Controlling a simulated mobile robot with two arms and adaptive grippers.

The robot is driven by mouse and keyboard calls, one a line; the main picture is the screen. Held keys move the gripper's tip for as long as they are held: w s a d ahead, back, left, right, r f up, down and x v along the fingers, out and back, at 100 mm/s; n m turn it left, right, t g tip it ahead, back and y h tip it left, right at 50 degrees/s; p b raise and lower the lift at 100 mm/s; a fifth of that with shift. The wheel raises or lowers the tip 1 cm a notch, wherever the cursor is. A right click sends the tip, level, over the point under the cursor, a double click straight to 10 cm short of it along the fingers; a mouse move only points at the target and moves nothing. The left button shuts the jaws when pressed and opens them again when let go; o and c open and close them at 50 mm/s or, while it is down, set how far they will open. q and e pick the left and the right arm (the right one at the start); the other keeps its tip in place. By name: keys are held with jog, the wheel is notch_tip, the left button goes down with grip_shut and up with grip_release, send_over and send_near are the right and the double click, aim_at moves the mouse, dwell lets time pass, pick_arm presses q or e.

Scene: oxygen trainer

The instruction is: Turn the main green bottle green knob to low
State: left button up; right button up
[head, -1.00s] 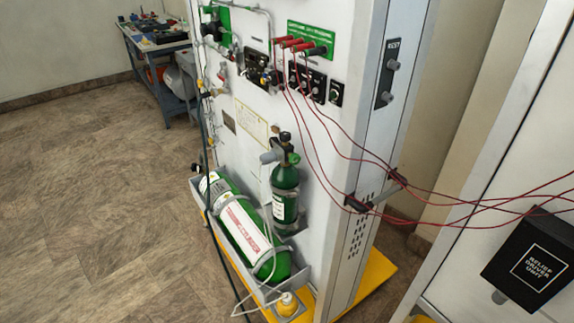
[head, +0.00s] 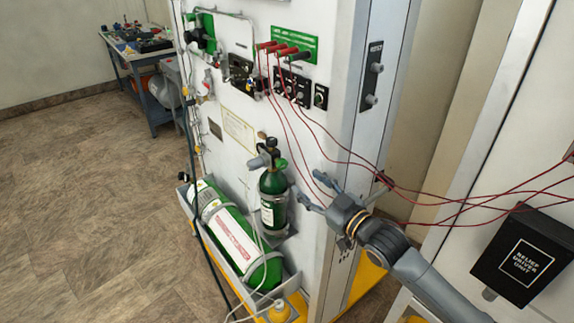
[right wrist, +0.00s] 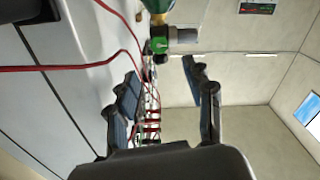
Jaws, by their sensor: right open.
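A small green bottle (head: 273,198) stands upright on a bracket against the white panel in the head view. A small green knob (head: 283,163) shows at the right of its dark valve top. A larger green bottle (head: 264,269) with a white label lies in a tray below. My right gripper (head: 308,188) is open and empty, right of the upright bottle and apart from it. In the right wrist view, the open fingers (right wrist: 163,77) point toward a green knob (right wrist: 159,45) on a valve fitting. I cannot read its setting. My left gripper is out of view.
Red cables (head: 330,149) hang from the panel and run right, close to my right arm. A black relief driver unit (head: 527,257) is at the right. A cluttered workbench (head: 142,55) stands at the back left. The floor at left is clear.

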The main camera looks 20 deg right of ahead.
aim_at(284, 165)
jog(key=p+x, duration=0.1)
jog(key=x, duration=0.8)
jog(key=shift+w+f+p, duration=0.1)
jog(key=shift+w+p, duration=0.15)
jog(key=shift+p, duration=0.1)
grip_shut()
